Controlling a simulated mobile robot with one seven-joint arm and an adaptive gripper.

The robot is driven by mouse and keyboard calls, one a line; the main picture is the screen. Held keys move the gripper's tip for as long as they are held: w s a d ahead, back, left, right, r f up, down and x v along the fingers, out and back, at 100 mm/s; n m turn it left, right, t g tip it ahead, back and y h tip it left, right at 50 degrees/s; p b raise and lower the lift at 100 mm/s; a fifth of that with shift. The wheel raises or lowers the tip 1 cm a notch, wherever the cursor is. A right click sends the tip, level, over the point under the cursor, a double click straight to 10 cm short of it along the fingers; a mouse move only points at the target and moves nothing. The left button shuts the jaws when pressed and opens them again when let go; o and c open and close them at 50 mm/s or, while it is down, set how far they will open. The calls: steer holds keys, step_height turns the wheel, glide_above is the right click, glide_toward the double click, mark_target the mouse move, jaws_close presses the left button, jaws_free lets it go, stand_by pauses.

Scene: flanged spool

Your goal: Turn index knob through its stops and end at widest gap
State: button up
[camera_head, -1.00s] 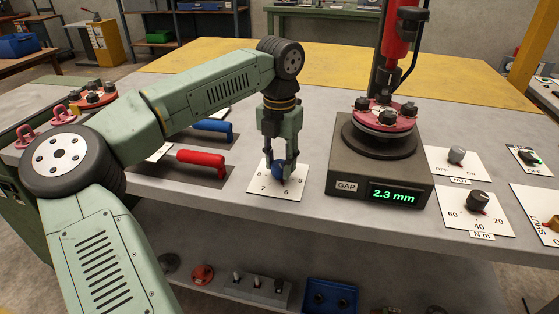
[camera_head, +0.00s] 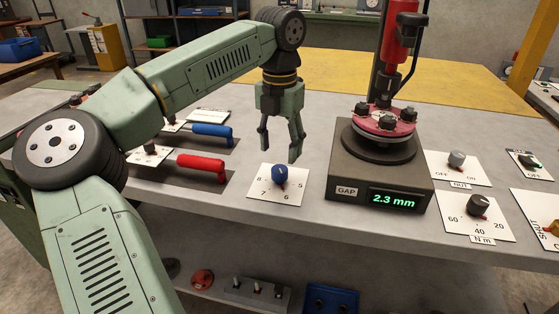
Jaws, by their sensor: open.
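The blue index knob (camera_head: 280,173) stands on a white dial plate (camera_head: 255,187) marked 8, 7, 6 and 5. Its small red pointer (camera_head: 282,186) faces down the plate, roughly toward the 6. My gripper (camera_head: 279,153) is open and empty, raised above and behind the knob, apart from it. The gap display (camera_head: 394,200) on the dark box reads 2.3 mm in green. The red flanged spool (camera_head: 383,122) sits on the round base on top of that box, under a red tool.
Red (camera_head: 203,164) and blue (camera_head: 211,129) handled levers lie left of the dial. To the right are a grey on/off knob (camera_head: 456,159) and a black N m knob (camera_head: 478,205). Bare grey bench surrounds the dial plate.

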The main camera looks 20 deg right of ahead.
mark_target(280, 169)
step_height(280, 169, up, 6)
stand_by(0.6)
